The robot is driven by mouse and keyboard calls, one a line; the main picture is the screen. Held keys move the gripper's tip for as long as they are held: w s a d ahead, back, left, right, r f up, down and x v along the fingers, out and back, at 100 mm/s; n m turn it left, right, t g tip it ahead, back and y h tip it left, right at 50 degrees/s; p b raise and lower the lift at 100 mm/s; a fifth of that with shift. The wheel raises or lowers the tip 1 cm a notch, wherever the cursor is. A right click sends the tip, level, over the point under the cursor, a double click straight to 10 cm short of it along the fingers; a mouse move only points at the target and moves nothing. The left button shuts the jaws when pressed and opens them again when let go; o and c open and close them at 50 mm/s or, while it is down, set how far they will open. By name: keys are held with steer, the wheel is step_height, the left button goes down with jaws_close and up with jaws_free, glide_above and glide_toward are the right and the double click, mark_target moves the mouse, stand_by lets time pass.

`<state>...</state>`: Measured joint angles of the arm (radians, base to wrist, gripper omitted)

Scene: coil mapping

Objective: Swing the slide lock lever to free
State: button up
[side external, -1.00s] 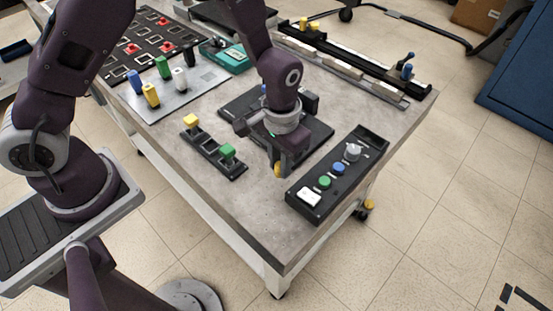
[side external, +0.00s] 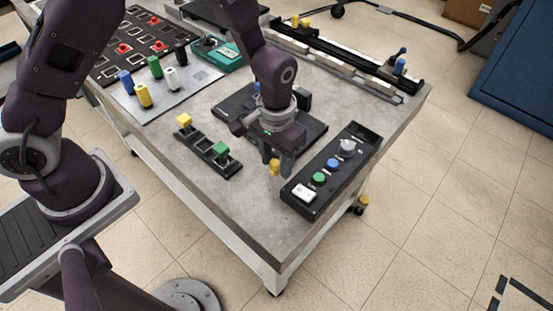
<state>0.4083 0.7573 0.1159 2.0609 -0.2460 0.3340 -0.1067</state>
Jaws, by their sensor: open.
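My gripper (side external: 282,150) points down above the front part of the black plate (side external: 232,100) in the middle of the bench. It is open, and I see nothing held in it. A small yellow knob (side external: 275,167) shows right beside the fingertips; I cannot tell whether they touch. The arm hides most of the black plate and whatever the knob is fixed to. A long dark slide rail (side external: 345,52) lies along the bench's back right edge. At its right end stand a dark lever (side external: 402,52) and a blue knob (side external: 399,67). I cannot tell which is the slide lock lever.
A black control box (side external: 330,178) with green and blue buttons and a grey dial stands just right of my gripper. A black strip (side external: 208,150) with yellow and green blocks lies to the left. Coloured pegs stand on a grey plate (side external: 185,88). The bench's front corner is clear.

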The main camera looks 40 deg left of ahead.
step_height(320, 180, up, 7)
steer(key=shift+r, duration=0.1)
stand_by(0.7)
steer(key=s+a+r+t, duration=0.1)
steer(key=s+a+r, duration=0.1)
steer(key=r, duration=0.3)
steer(key=s+a+r+t+h, duration=0.1)
steer(key=s+a+r, duration=0.15)
steer(key=r, duration=0.35)
steer(key=s+a+r+t, duration=0.1)
steer(key=s+a+r, duration=0.15)
steer(key=r, duration=0.25)
steer(key=s+a+r+t+y, duration=0.1)
steer(key=s+a+r+t, duration=0.1)
steer(key=s, duration=0.9)
steer(key=shift+s+a+r+t, duration=0.3)
steer(key=shift+a+r, duration=0.6)
steer(key=shift+a, duration=0.25)
